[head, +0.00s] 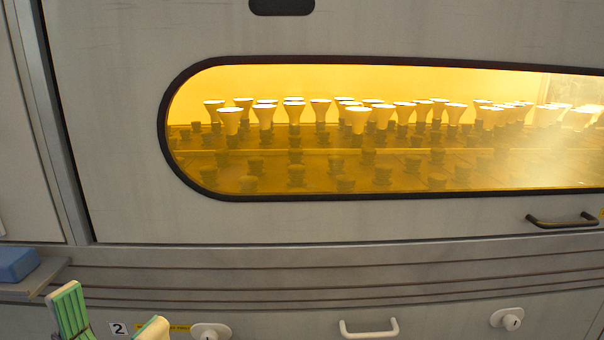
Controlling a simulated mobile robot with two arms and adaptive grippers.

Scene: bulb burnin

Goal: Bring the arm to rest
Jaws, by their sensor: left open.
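My left gripper (111,327) shows at the bottom left of the head view. Its two fingers have green pads and stand apart, with nothing seen between them. The lower parts of the fingers and the rest of the arm are cut off by the bottom edge. My right gripper is not in this view.
A large grey cabinet has a yellow-lit window (400,185) with several bulbs (358,120) in sockets behind it. A dark handle (562,220) is at right. Below are a white drawer handle (369,333) and a lock (507,319). A blue block (17,264) lies on a ledge at left.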

